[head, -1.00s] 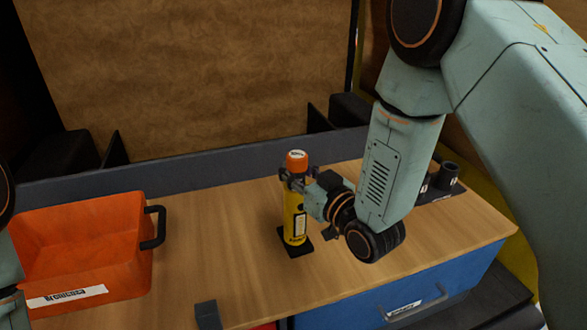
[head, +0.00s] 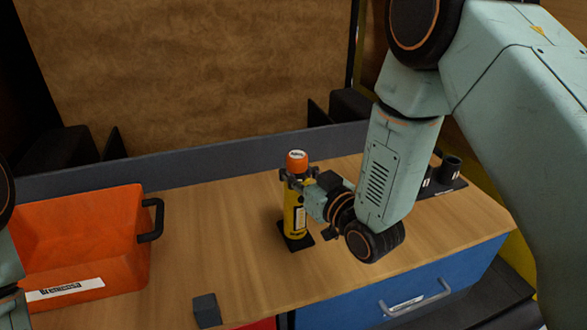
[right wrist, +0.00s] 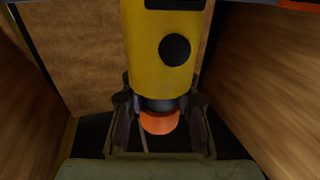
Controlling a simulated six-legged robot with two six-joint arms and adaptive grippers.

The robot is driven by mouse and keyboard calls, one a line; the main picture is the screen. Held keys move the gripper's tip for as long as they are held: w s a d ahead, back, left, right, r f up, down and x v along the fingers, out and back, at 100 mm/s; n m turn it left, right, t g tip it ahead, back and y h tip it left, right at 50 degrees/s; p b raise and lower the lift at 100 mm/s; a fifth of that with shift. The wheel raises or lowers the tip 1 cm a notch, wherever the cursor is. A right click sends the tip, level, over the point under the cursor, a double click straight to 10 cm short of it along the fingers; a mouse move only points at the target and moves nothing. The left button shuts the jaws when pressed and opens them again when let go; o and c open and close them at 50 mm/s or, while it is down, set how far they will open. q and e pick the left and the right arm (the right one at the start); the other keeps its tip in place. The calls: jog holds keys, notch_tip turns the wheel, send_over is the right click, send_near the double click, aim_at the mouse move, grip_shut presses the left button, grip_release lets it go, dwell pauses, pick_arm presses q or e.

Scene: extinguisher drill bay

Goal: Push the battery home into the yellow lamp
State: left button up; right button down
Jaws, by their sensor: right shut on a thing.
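The yellow lamp (head: 295,222) stands upright on a small black base on the workbench. A battery with an orange cap (head: 297,160) sits upright at the lamp's top end, in line with it. My right gripper (head: 297,178) comes in from the right and is shut on the battery just below the cap. In the right wrist view the yellow lamp body (right wrist: 165,50) meets a dark collar, and the orange cap (right wrist: 158,122) shows between the fingers. How deep the battery sits is hidden by the fingers. Only arm parts of my left side show; its gripper is out of view.
An orange crate (head: 84,245) with a black handle stands at the left. A small dark block (head: 207,310) lies near the front edge. A dark holder (head: 450,172) is at the back right, behind my arm. A blue drawer (head: 400,290) is below. Bench between crate and lamp is clear.

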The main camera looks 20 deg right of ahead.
jog(key=shift+s+f, duration=0.1)
jog(key=shift+f, duration=0.05)
jog(key=shift+r, duration=0.35)
dwell(0.4)
dwell(0.5)
jog(key=shift+f, duration=0.35)
jog(key=c, duration=0.9)
grip_release()
jog(key=shift+c, duration=0.2)
